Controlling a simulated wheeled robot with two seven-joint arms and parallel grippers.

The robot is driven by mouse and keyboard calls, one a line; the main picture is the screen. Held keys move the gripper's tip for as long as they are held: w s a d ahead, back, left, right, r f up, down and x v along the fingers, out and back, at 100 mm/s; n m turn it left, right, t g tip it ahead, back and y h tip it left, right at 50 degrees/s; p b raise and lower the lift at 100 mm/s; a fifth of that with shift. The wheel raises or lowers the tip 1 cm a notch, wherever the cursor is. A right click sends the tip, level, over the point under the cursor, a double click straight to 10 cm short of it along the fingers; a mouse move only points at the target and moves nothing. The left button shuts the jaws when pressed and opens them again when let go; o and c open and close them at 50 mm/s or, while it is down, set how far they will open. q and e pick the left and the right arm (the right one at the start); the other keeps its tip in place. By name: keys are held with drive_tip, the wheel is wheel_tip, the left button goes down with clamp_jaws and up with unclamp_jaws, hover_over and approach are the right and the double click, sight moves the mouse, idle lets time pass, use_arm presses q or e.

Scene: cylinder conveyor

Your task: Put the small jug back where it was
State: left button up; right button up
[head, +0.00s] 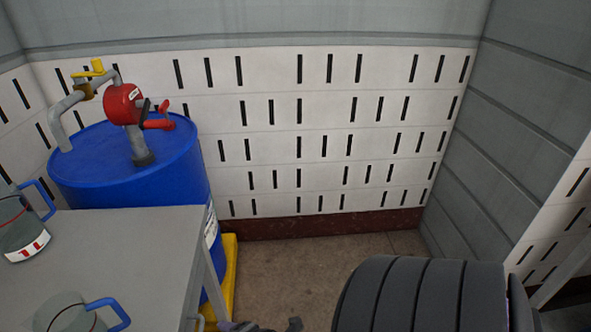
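Two clear grey jugs with blue handles are on the grey table. One jug (24,228), cut off by the left edge of the head view, has a white label with a red "1L". The other jug (68,314) is nearer the front and cut off by the bottom edge, so its label and full size are hidden. I cannot tell which is the small one. I cannot make out either gripper; a small dark piece at the bottom edge is too cut off to identify.
The grey table (130,245) fills the lower left. Behind it a blue drum (130,180) with a red hand pump (124,104) stands on a yellow base (230,270). Black ribbed tyres (425,295) are at the lower right. Bare floor (325,260) lies between.

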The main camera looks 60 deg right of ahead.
drive_tip(key=s+d+f+m+g+h, duration=0.1)
drive_tip(key=s+f+m+g, duration=0.15)
drive_tip(key=f, duration=0.25)
drive_tip(key=s+d+f+m+g, duration=0.1)
drive_tip(key=s+d+f, duration=0.1)
drive_tip(key=s+f, duration=0.3)
drive_tip(key=s+a+f+m+g, duration=0.3)
drive_tip(key=s+f, duration=0.3)
drive_tip(key=s, duration=0.4)
drive_tip(key=s+a+f+m+g+y, duration=0.1)
drive_tip(key=s+a+f+m+g, duration=0.2)
drive_tip(key=s+f, duration=0.3)
drive_tip(key=s+m+g, duration=0.1)
drive_tip(key=s, duration=0.2)
drive_tip(key=shift+s+a+f, duration=0.15)
drive_tip(key=shift+s+a, duration=0.05)
drive_tip(key=shift+s, duration=0.2)
